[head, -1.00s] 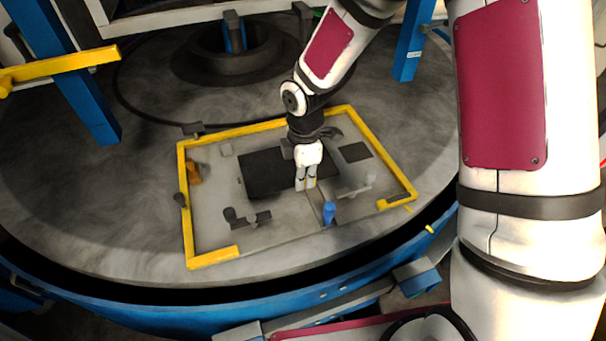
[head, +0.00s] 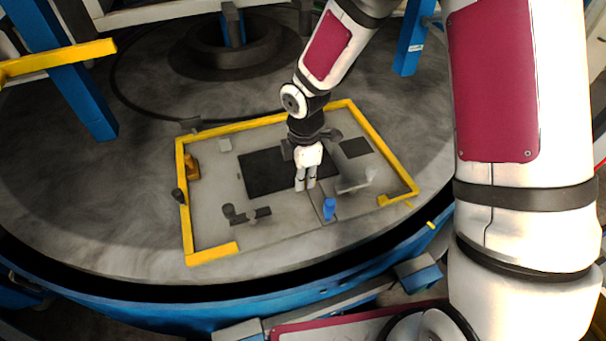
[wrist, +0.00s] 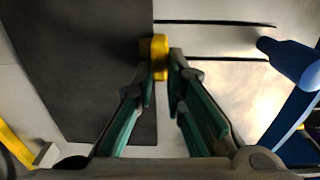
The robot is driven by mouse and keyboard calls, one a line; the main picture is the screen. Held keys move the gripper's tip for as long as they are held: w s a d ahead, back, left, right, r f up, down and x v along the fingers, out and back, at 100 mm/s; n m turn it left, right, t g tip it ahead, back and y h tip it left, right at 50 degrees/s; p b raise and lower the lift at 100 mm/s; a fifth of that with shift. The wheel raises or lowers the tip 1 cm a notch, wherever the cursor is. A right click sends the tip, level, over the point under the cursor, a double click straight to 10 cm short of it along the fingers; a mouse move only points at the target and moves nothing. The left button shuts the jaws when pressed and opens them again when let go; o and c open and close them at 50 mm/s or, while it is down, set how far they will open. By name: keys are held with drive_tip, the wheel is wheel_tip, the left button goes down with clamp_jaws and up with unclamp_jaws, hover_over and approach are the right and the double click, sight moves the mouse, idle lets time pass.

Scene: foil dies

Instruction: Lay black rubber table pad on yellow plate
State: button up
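A large black rubber pad (head: 262,172) lies flat inside the yellow-edged work area, left of my gripper. In the wrist view the pad (wrist: 80,65) fills the left side. A small yellow block or tab (wrist: 160,55) sits at the pad's right edge, between my fingertips. My gripper (head: 306,184) points down beside the pad. In the wrist view my gripper (wrist: 161,75) has its fingers close together, against both sides of the yellow piece. Whether that piece is fixed to the pad cannot be told. No separate yellow plate is clear; a yellow frame (head: 181,215) edges the area.
A smaller dark square (head: 356,148) lies right of the gripper. A blue peg (head: 329,208) stands close in front, also large at right in the wrist view (wrist: 290,60). A dark fixture (head: 248,215) and an orange-yellow part (head: 193,168) are at left.

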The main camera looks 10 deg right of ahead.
drive_tip(key=o, duration=0.5)
drive_tip(key=shift+c, duration=0.2)
wheel_tip(320, 180, up, 12)
drive_tip(key=shift+s, duration=0.15)
drive_tip(key=s+d+r+m+t+h, duration=0.1)
drive_tip(key=s+d+r+m, duration=0.25)
drive_tip(key=r+m, duration=0.2)
drive_tip(key=s+d+r+m+t, duration=0.1)
drive_tip(key=s+d+r+m, duration=0.3)
drive_tip(key=r, duration=0.3)
drive_tip(key=s+d+r+m+t, duration=0.1)
drive_tip(key=s+d+r+m, duration=0.1)
drive_tip(key=s+m, duration=0.3)
drive_tip(key=s+d+r+m+t+b, duration=0.1)
drive_tip(key=s+d+r+m+t, duration=0.1)
drive_tip(key=s+m, duration=0.3)
drive_tip(key=shift+s+d+r+m+y, duration=0.2)
drive_tip(key=shift+s+r+m+y, duration=0.2)
drive_tip(key=shift+r, duration=0.2)
